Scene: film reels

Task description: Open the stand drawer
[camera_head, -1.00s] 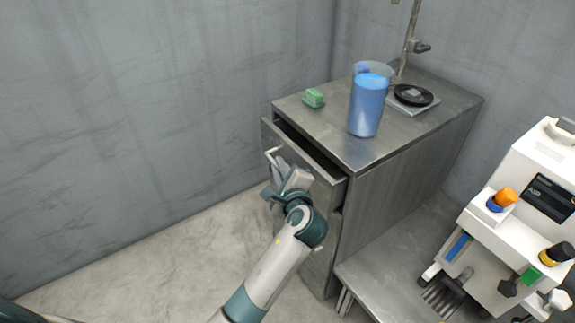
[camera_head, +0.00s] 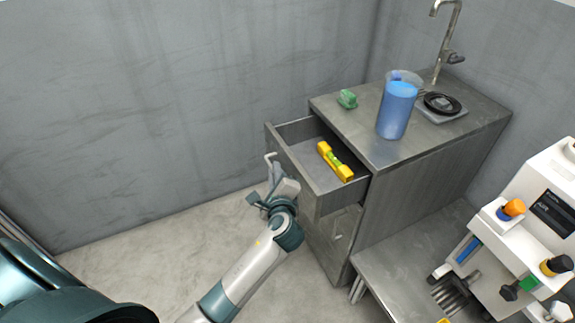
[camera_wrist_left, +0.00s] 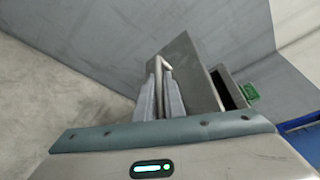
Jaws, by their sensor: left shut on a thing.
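The grey metal stand (camera_head: 385,190) is near the middle of the head view. Its top drawer (camera_head: 292,132) is pulled well out, and a yellow spirit level (camera_head: 335,162) lies inside. My left gripper (camera_head: 278,178) is at the drawer's front, shut on its bar handle (camera_head: 270,158). In the left wrist view the fingers (camera_wrist_left: 159,92) close around the handle (camera_wrist_left: 161,65), beside the drawer front (camera_wrist_left: 192,75). The lower part of the handle is hidden by the fingers. A lower door (camera_head: 335,232) of the stand is closed. My right gripper is out of view.
On the stand are a blue-filled beaker (camera_head: 396,108), a green block (camera_head: 347,99), a flat device with a black disc (camera_head: 441,104) and a tap-like metal post (camera_head: 441,45). A white machine (camera_head: 520,225) stands at right. The floor (camera_head: 170,250) at left is clear.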

